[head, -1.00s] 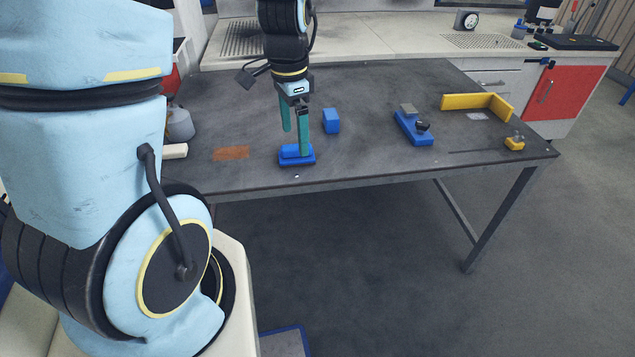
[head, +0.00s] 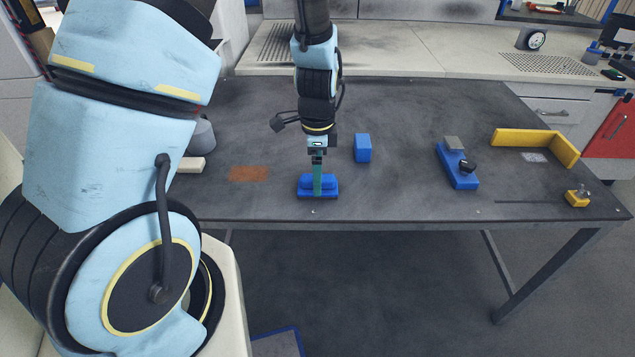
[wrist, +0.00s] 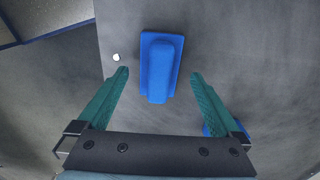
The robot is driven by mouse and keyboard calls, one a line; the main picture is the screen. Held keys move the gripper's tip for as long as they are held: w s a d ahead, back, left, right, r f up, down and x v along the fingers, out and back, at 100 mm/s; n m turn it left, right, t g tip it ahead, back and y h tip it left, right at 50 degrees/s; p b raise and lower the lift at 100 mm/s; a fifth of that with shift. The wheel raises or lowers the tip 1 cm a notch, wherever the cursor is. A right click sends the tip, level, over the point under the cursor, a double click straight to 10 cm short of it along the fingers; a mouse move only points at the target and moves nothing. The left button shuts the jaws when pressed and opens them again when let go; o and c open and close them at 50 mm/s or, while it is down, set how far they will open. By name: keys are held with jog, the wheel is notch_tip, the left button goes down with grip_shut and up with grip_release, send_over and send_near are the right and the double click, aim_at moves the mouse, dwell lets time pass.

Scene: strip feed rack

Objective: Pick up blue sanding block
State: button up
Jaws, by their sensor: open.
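The blue sanding block (head: 304,190), a flat base with a narrower raised top, lies on the dark table near its front edge. In the wrist view the block (wrist: 159,62) is whole, its long side running up the picture. My gripper (head: 318,191) is open and points down at the block. In the wrist view the green fingers stand apart, left and right of the block's near end, with nothing between them touching visibly. In the head view one finger hides the block's middle; I cannot tell the exact height above the table.
A plain blue box (head: 363,149) stands behind and right of the block; part of it shows beside the right finger (wrist: 207,131). Further right are a blue fixture with a black knob (head: 463,180), a yellow angle (head: 527,138) and a small yellow piece (head: 577,200).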

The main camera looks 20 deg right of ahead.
jog(key=shift+f, duration=1.3)
jog(key=c, duration=1.5)
notch_tip(320, 180, up, 10)
jog(key=shift+r+b, duration=0.1)
jog(key=shift+b, duration=0.35)
